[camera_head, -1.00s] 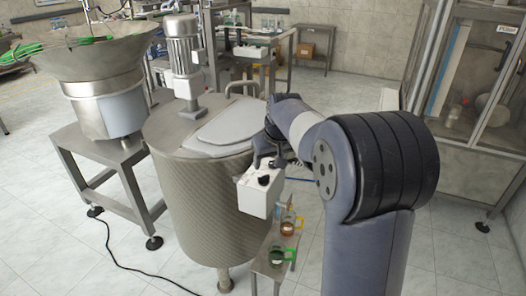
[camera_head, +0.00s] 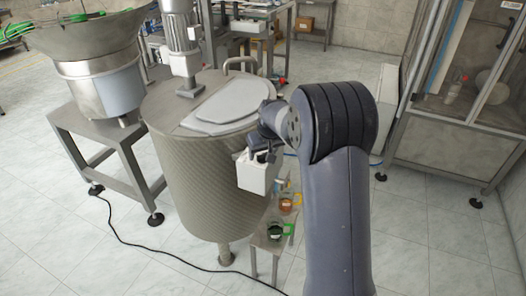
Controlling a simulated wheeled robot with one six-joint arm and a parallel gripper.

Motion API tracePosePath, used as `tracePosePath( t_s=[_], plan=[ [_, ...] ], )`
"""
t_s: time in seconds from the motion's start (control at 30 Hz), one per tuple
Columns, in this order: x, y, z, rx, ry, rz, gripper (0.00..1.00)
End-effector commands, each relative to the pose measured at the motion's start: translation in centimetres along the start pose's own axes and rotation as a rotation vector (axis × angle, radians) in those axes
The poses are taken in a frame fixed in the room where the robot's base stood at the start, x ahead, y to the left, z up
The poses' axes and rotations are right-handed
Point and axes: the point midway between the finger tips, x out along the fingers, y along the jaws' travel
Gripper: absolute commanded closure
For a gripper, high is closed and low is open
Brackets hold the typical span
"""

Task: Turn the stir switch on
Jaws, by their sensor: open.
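A white switch box (camera_head: 254,178) is fixed to the right side of the large steel mixing tank (camera_head: 190,190). A dark knob (camera_head: 245,157) shows on its top face, partly covered. My gripper (camera_head: 262,154) is at the top of the box, close over the knob area. Its fingers are small and dark here, and I cannot tell whether they touch the knob. My arm hides part of the area to the right of the box.
A small metal stand (camera_head: 266,242) with containers of brown and dark liquid is below the box. A motor (camera_head: 181,45) rises from the tank lid. A bowl feeder (camera_head: 95,65) stands at left, a glazed cabinet (camera_head: 455,100) at right. A black cable crosses the floor.

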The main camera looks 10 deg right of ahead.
Motion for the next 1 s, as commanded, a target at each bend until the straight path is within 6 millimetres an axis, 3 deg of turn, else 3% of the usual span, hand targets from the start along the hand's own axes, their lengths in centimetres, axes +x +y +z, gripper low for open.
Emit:
tracePosePath(
  t_s=[0.2, 0.73, 1.0],
  plan=[
    [0.0, 0.0, -0.02, 0.0, 0.001, 0.0, 0.43],
    [-0.04, 0.01, -0.01, 0.0, 0.0, 0.0, 0.86],
    [-0.03, -0.04, -0.02, 0.023, 0.0, 0.01, 0.86]
  ],
)
